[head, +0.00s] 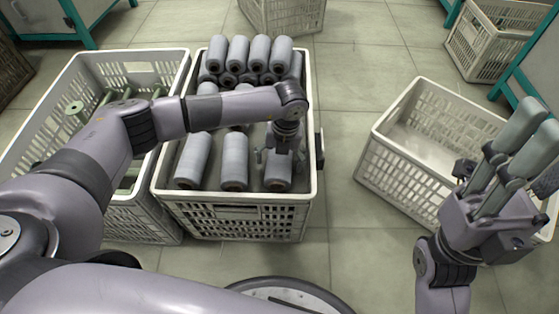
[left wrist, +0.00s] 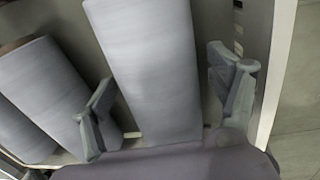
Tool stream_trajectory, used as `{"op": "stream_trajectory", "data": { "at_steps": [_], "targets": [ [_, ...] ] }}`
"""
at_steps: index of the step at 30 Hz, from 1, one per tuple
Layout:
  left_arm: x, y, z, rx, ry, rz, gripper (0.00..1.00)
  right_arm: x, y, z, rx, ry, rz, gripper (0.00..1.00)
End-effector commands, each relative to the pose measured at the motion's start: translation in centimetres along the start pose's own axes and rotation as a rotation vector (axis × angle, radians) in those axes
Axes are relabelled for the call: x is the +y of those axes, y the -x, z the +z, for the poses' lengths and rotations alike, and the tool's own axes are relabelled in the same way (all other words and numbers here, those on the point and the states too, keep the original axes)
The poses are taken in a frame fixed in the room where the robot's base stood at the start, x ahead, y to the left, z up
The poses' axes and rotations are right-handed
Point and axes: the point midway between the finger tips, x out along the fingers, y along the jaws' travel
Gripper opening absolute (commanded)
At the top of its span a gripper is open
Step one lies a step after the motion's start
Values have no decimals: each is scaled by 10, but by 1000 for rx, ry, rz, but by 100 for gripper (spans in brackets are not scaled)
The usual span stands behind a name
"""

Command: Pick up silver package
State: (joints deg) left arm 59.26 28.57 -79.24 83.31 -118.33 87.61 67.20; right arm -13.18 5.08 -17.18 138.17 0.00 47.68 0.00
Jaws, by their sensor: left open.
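Silver-grey cylindrical packages fill the middle white crate (head: 235,215). The silver package at its front right (head: 277,180) lies under my left gripper (head: 279,160). In the left wrist view this silver package (left wrist: 155,70) runs between the two spread fingers of my left gripper (left wrist: 165,105), with a gap on each side. The gripper is open and holds nothing; its palm hides the package's near end. My right gripper (head: 523,145) is raised at the right, away from the packages. Its fingers point up side by side, and I cannot tell how far apart they are.
Two more packages (head: 234,170) (head: 193,160) lie left of it, close by. The crate's right wall (left wrist: 275,80) is near my left gripper. A crate with green-ended bobbins (head: 95,60) stands left. An empty-looking crate (head: 415,150) stands right. Floor (head: 345,100) is clear between.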

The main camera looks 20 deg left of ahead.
Motion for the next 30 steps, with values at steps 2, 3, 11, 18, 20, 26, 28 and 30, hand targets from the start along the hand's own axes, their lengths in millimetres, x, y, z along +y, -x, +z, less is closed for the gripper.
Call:
{"op": "stream_trajectory", "data": {
  "at_steps": [2, 3, 11, 18, 20, 26, 28, 30],
  "targets": [
    [0, 1, 0, 0, 0, 0, 81, 0, 0, 0, -1, 0, 0, 40],
    [0, 1, 0, 0, -1, 0, 81, 0, 0, 0, -1, 0, 0, 40],
    [0, 1, 0, 0, -1, 0, 63, 0, 0, 0, -1, 0, 0, 40],
    [0, 1, 0, 0, -1, 0, 47, 0, 0, 0, -1, -1, 0, 40],
    [0, 1, 0, 0, -1, 0, 43, 0, 0, 0, -1, -1, 0, 40],
    [0, 1, 0, 0, -1, 0, 30, 0, 0, 0, -1, -1, 0, 40],
    [0, 1, 0, 0, -1, 0, 25, 0, 0, 0, -1, -1, 0, 40],
    [0, 1, 0, 0, -1, 0, 21, 0, 0, 0, -1, -1, 1, 40]
  ]
}}
